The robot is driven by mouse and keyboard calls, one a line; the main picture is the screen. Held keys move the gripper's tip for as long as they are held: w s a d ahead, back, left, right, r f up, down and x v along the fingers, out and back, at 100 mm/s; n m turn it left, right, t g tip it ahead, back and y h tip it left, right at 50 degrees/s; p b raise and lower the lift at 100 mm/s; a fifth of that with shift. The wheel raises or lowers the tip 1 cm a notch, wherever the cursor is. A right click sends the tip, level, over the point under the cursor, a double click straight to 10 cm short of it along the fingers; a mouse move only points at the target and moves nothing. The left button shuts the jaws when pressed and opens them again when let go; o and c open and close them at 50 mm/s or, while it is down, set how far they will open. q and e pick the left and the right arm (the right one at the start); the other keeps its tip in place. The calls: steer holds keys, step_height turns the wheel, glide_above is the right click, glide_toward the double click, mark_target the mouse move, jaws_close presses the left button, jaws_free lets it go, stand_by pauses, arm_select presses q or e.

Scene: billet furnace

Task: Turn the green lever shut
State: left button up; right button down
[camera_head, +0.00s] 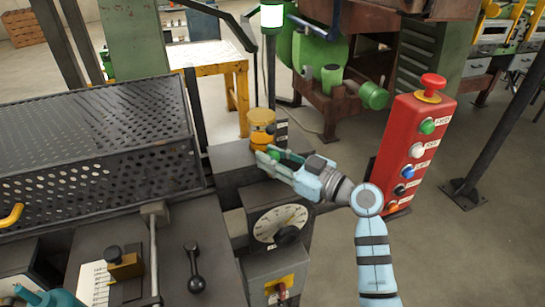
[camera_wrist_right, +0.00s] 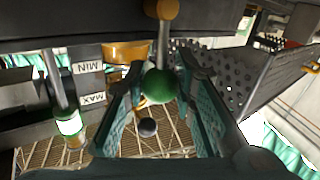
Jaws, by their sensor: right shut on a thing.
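The green lever's round knob (camera_wrist_right: 158,86) is at the centre of the right wrist view, on a metal rod that runs up to an orange hub (camera_wrist_right: 167,9). My right gripper (camera_head: 267,156) has its fingers on either side of this knob and is shut on it. In the head view only a little of the knob (camera_head: 278,156) shows between the fingers, beside a yellow cylinder (camera_head: 262,125). MIN (camera_wrist_right: 87,67) and MAX (camera_wrist_right: 92,98) labels show in the wrist view. A teal part at the head view's lower left edge may be my left gripper; its fingers cannot be made out.
A dial box (camera_head: 279,226) stands just below my right gripper. A red button panel (camera_head: 413,150) stands close on the right. A perforated metal guard (camera_head: 100,125) fills the left. A black lever (camera_head: 194,270) is at the front. Open floor lies at the right.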

steer(key=m+t+b, duration=0.1)
steer(key=b, duration=0.2)
steer(key=d+f+m+y+b, duration=0.1)
steer(key=m+b, duration=0.1)
steer(key=b, duration=0.2)
steer(key=d+m+t+b, duration=0.1)
steer(key=m+b, duration=0.1)
steer(key=b, duration=0.1)
steer(key=shift+w+d+f+t, duration=0.2)
steer(key=shift+w+t, duration=0.1)
steer(key=shift+w, duration=0.1)
steer(key=shift+r, duration=0.1)
steer(key=shift+d+r+m, duration=0.1)
steer(key=shift+r+m, duration=0.05)
steer(key=shift+m, duration=0.15)
steer(key=c, duration=1.3)
jaws_free()
steer(key=v, duration=1.2)
steer(key=shift+f, duration=0.3)
